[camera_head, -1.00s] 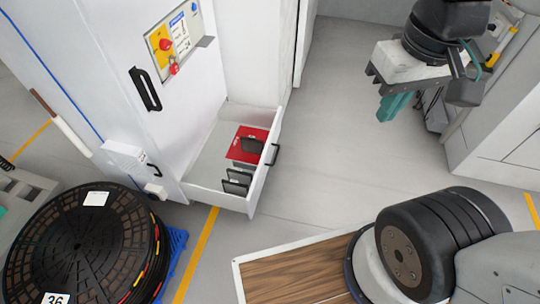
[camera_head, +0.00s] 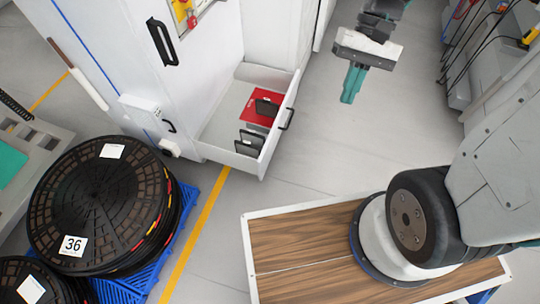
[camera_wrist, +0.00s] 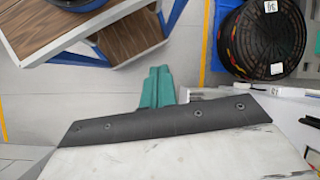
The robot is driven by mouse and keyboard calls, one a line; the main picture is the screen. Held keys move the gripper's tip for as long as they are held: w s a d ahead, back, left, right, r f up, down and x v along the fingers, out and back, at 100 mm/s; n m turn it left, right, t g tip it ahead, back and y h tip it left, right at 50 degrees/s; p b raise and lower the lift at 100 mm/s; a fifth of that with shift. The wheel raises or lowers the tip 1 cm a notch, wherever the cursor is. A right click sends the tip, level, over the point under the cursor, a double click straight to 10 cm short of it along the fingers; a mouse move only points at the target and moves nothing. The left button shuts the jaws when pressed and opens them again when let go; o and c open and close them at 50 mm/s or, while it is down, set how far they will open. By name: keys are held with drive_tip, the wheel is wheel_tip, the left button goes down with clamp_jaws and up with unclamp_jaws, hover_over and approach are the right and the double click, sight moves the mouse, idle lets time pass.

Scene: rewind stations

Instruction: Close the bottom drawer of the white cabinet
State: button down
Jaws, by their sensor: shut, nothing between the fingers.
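The white cabinet (camera_head: 215,75) stands at upper left in the head view. Its bottom drawer (camera_head: 279,125) is pulled out, with a dark handle (camera_head: 287,119) on its front. A red item (camera_head: 258,108) and several dark items lie inside. My gripper (camera_head: 348,97) has teal fingers, shut and empty. In the head view it is up and to the right of the drawer, apart from it. The teal fingers also show in the wrist view (camera_wrist: 157,88), together. Part of the cabinet (camera_wrist: 288,110) shows at the right there; I cannot make out the drawer front in that view.
Black reels (camera_head: 95,205) sit on a blue pallet (camera_head: 187,235) left of the drawer. My wood-topped base (camera_head: 300,255) is below. Grey machinery (camera_head: 478,70) stands at the right. The floor (camera_head: 335,145) between drawer and base is clear.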

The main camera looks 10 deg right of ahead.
drive_tip(key=w+a+f+m+g+y, duration=0.1)
drive_tip(key=w+a+f+m+y, duration=0.1)
drive_tip(key=w+f, duration=0.3)
drive_tip(key=w+a+f+m+y, duration=0.2)
drive_tip(key=a+f+m+y, duration=0.1)
drive_tip(key=f, duration=0.5)
drive_tip(key=m+t, duration=1)
drive_tip(key=m, duration=0.7)
approach(264, 157)
drive_tip(key=shift+n+h, duration=0.3)
drive_tip(key=shift+h, duration=0.1)
drive_tip(key=x, duration=0.3)
drive_tip(key=a+x, duration=0.1)
drive_tip(key=x, duration=0.1)
drive_tip(key=shift+s+r, duration=0.1)
drive_tip(key=shift+r, duration=0.2)
drive_tip(key=shift+a, duration=0.1)
